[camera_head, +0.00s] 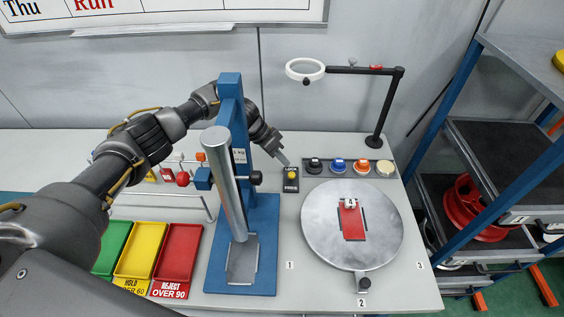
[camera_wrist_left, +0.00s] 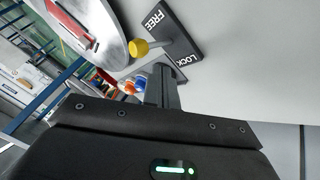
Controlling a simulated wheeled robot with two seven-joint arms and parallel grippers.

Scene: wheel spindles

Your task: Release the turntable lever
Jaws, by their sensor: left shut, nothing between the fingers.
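The turntable lever has a yellow knob (camera_head: 291,175) on a dark plate (camera_head: 291,186) marked LOCK at the far end and FREE at the near end. In the left wrist view the yellow knob (camera_wrist_left: 138,47) stands out from the labelled plate (camera_wrist_left: 172,38); which label it leans to is hard to tell. My left gripper (camera_head: 284,161) is shut and empty, just beyond the LOCK end. Its closed fingers (camera_wrist_left: 162,85) look apart from the knob. The round grey turntable (camera_head: 322,235) carries a red plate (camera_head: 353,224). My right gripper is out of view.
A blue press frame (camera_head: 262,215) with a metal cylinder stands left of the lever, under my left arm. A row of coloured buttons (camera_head: 338,165) lies right of the lever. A ring lamp (camera_head: 375,142) stands behind. Green, yellow and red trays (camera_head: 178,252) sit at left.

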